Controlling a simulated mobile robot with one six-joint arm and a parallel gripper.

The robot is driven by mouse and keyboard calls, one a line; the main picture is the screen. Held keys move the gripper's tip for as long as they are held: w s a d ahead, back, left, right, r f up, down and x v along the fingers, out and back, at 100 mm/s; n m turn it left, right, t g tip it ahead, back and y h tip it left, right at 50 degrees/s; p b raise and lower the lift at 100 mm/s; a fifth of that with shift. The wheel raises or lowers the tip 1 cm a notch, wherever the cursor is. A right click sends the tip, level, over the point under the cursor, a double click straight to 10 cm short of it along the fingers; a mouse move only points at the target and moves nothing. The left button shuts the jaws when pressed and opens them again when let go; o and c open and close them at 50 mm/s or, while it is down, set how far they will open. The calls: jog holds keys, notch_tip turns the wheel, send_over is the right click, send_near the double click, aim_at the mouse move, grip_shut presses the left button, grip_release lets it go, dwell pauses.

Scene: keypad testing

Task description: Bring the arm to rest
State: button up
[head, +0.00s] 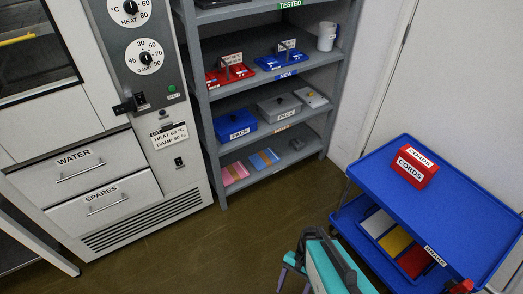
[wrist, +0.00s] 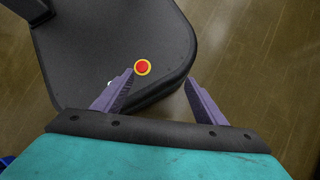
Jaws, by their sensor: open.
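My gripper (wrist: 159,78) is open in the wrist view, with its two purple fingers spread and nothing between them. It points down over my own dark base, which carries a red button with a yellow ring, and over the brown floor (wrist: 255,60). In the head view, part of my teal arm (head: 330,268) shows at the bottom edge, just left of the blue trolley. The rest of the arm is cut off by the frame. No object is held.
The blue trolley (head: 458,212) stands close at the right with a red CORDS box (head: 415,167) on top. A grey shelf (head: 262,92) with boxes stands behind. A test cabinet (head: 115,190) with drawers is at left. Open floor (head: 215,250) lies between.

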jog(key=d+f+n+t+h, duration=0.1)
jog(key=d+n+h, duration=0.2)
jog(key=d+n, duration=0.3)
jog(key=shift+n, duration=0.8)
jog(key=shift+s, duration=0.1)
